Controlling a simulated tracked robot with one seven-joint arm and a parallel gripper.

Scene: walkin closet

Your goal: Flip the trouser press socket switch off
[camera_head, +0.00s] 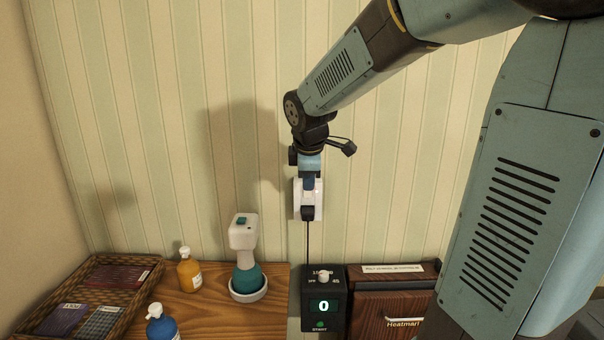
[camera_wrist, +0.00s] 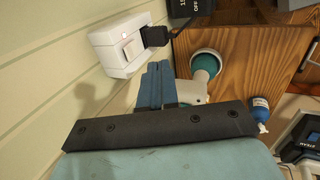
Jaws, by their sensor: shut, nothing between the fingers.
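The white wall socket (camera_head: 298,203) is on the striped wall, partly hidden behind my gripper in the head view. In the wrist view the socket (camera_wrist: 112,58) shows a white rocker switch (camera_wrist: 130,48), a small red light above it and a black plug (camera_wrist: 154,36) beside it. My gripper (camera_wrist: 158,68) is shut and empty, its blue fingertips close to the socket's lower right, near the plug. In the head view my gripper (camera_head: 309,182) points down in front of the socket. I cannot tell whether it touches the socket.
A cord runs down to a black timer box (camera_head: 323,317) reading 0, beside a dark wooden unit (camera_head: 375,308). A white and teal device (camera_head: 243,250), an orange bottle (camera_head: 189,274), a blue bottle (camera_head: 160,325) and a wicker tray (camera_head: 145,272) stand left. The wall above is clear.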

